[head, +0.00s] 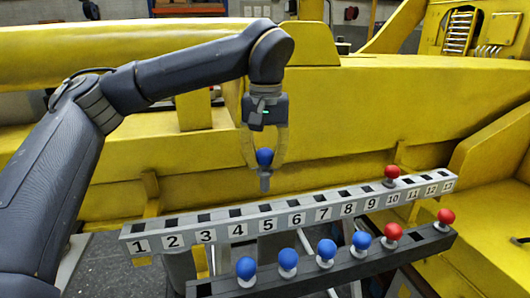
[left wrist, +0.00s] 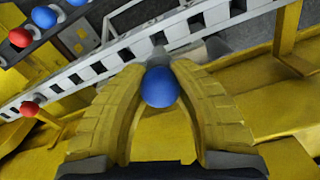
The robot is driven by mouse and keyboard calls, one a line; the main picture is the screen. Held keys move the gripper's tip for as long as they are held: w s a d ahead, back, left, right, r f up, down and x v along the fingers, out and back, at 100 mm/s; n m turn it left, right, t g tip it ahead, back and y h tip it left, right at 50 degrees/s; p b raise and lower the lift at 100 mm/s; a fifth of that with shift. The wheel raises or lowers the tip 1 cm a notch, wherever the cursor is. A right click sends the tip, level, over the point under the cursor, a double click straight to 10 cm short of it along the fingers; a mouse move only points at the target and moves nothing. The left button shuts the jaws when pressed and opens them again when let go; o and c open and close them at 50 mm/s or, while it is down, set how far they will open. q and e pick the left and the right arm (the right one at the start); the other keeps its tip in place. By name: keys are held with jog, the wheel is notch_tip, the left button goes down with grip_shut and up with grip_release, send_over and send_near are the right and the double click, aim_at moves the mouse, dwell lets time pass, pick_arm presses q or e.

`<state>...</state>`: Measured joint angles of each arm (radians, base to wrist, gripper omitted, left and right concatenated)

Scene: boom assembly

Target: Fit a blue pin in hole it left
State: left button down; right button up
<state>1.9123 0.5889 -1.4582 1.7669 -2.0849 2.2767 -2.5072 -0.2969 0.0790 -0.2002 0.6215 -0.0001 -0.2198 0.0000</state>
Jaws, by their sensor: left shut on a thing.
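My left gripper (head: 265,160) is shut on a blue pin (head: 264,157), holding it by its round head with the grey shank pointing down. The pin is in the air above the numbered rail (head: 318,198), near holes 5 and 6 in the head view; its tip is clear of the rail. In the left wrist view the blue head (left wrist: 161,87) sits between the yellow fingers (left wrist: 160,95). The rail's square holes look empty except around number 10, where a red pin (head: 392,173) stands. My right gripper is not in view.
A dark rack (head: 215,287) in front of the rail holds several blue pins (head: 327,250) and two red pins (head: 445,217). A large yellow boom structure (head: 350,110) stands close behind the rail. The air above the rail's left part is free.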

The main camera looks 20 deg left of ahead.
aim_at(265, 191)
pick_arm(q)
jog(key=shift+f, duration=1.8)
jog(key=shift+f, duration=0.25)
jog(key=shift+f, duration=2.7)
jog(key=c, duration=1.1)
grip_release()
jog(key=shift+s+d+r, duration=0.1)
jog(key=shift+r, duration=2.9)
jog(key=shift+s+d+r, duration=0.1)
jog(key=shift+r, duration=2.85)
